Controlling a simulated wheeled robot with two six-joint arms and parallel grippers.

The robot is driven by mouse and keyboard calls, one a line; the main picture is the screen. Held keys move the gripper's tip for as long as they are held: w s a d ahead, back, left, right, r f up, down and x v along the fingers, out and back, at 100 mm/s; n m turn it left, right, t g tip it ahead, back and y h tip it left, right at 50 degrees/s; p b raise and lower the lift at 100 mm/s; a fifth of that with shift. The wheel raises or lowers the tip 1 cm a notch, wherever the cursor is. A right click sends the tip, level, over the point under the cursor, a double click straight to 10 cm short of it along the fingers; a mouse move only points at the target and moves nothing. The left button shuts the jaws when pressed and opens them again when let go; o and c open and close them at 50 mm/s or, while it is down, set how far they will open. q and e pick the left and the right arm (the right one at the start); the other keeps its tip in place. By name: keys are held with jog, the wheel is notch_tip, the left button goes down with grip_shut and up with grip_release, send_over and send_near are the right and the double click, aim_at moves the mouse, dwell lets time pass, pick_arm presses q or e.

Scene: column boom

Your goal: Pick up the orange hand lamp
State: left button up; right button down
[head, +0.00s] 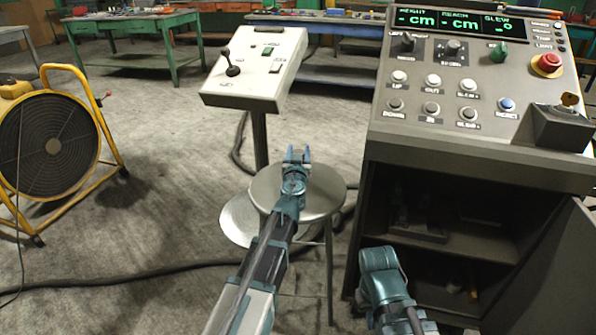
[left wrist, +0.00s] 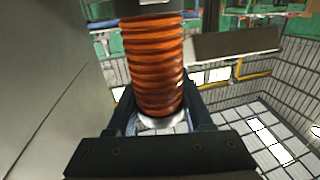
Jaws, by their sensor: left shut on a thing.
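The orange hand lamp (left wrist: 155,65) fills the middle of the left wrist view, with a ribbed orange body, a pale end near the palm and a dark part at the top edge. My left gripper (left wrist: 158,115) is shut on it, a finger on each side. In the head view my left gripper (head: 298,155) is over the round grey stool (head: 322,190); I cannot make out the lamp there. My right arm's end (head: 382,268) is low in front of the console cabinet, and its fingers cannot be made out.
A control console (head: 450,140) with an open cabinet stands at the right. A pale joystick pedestal (head: 258,92) stands behind the stool. A yellow-framed fan (head: 45,145) is at the left. Cables cross the floor (head: 170,215), which is otherwise open between fan and stool.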

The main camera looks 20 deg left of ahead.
pick_arm(q)
jog(key=shift+r, duration=0.1)
grip_shut()
jog(key=s+d+r+p, duration=0.5)
jog(key=s+d, duration=0.5)
jog(key=d, duration=0.2)
jog(key=shift+s, duration=0.25)
